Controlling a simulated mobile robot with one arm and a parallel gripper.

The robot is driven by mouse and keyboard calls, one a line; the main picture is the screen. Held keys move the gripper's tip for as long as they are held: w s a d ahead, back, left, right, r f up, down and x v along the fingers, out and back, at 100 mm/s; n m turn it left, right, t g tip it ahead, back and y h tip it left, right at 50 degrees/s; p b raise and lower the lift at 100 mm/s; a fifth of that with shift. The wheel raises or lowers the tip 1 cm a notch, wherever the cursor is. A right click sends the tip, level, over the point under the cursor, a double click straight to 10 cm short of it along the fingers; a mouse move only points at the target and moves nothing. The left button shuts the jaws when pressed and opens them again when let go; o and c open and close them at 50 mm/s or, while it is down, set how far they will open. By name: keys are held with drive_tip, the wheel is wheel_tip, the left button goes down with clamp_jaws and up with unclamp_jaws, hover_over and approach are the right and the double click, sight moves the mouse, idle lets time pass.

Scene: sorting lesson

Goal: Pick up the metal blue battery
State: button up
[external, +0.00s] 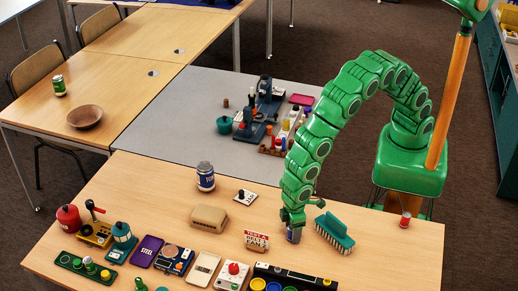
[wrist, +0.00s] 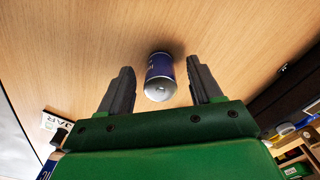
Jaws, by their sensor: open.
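The metal blue battery (wrist: 161,66) has a blue body and a silver end, and lies between the two dark fingers of my gripper (wrist: 160,72) in the wrist view. A gap shows on each side of it, so the fingers stand apart from it. In the external view my gripper (external: 293,222) points down over the battery (external: 294,236) on the front wooden table. The gripper hides the battery's upper part there. My gripper is open and empty.
A teal brush (external: 334,232) lies just right of my gripper, and a small lettered sign (external: 257,241) stands left. A dark tray with coloured cups (external: 295,278) is in front. A blue and silver can (external: 205,177) stands farther back left.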

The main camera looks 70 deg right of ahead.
drive_tip(key=shift+f, duration=0.8)
drive_tip(key=shift+c, duration=0.3)
clamp_jaws()
drive_tip(key=shift+r, duration=0.1)
